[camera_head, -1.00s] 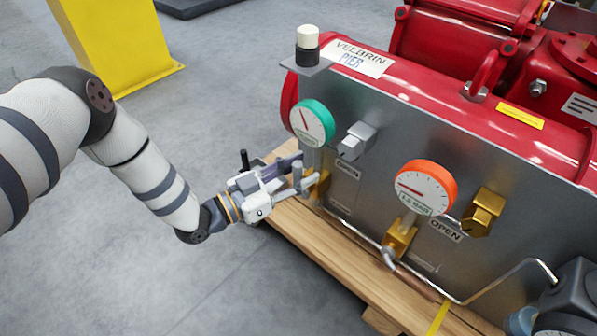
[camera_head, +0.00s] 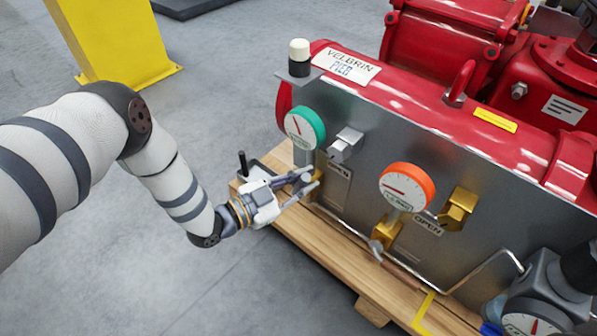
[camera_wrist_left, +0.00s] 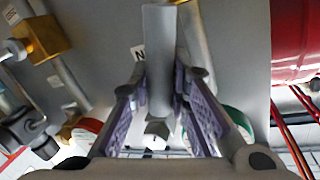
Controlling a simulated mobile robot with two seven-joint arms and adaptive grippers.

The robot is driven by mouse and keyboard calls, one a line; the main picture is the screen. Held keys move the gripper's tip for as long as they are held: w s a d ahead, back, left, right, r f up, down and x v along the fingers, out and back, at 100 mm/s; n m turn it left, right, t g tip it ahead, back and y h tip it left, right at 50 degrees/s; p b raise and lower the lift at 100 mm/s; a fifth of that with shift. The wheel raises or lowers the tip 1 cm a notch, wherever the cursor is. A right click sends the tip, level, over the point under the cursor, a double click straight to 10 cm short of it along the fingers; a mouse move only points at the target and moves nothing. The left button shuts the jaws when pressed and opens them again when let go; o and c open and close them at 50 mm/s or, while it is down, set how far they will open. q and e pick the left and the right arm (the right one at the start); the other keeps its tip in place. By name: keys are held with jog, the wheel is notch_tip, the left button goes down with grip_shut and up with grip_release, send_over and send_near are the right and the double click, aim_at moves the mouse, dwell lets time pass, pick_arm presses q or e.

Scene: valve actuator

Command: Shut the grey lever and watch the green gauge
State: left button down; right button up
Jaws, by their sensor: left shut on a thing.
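The green gauge (camera_head: 304,128) is a white dial in a green rim on the left of the grey panel. Its needle points to the upper left; the small print cannot be read. My left gripper (camera_head: 309,183) is just below it, shut on the grey lever. In the left wrist view the grey lever (camera_wrist_left: 159,60) is a flat bar between the purple pads of my left gripper (camera_wrist_left: 160,100). In the head view the fingers largely hide the lever. Part of the green gauge's rim (camera_wrist_left: 236,120) shows behind the right finger. My right gripper is not in view.
An orange gauge (camera_head: 407,187) and brass fittings (camera_head: 458,208) sit to the right on the panel. A grey square knob (camera_head: 345,145) is beside the green gauge. A wooden pallet (camera_head: 330,247) lies under the red machine. Open floor is at the front left.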

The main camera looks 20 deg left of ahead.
pick_arm(q)
jog(key=s+d+f+m+y+p, duration=0.2)
jog(key=d+f+m+y+p, duration=0.1)
jog(key=f+m, duration=0.5)
jog(key=shift+d+f+m+y, duration=0.2)
jog(key=shift+d+m+y, duration=0.5)
jog(key=shift+d+m, duration=0.75)
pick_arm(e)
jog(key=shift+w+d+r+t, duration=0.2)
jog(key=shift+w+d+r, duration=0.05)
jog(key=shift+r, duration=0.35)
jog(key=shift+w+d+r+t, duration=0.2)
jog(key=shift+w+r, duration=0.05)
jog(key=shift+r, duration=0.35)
pick_arm(q)
jog(key=shift+a+m, duration=0.35)
jog(key=c, duration=1.5)
grip_release()
jog(key=v, duration=1.2)
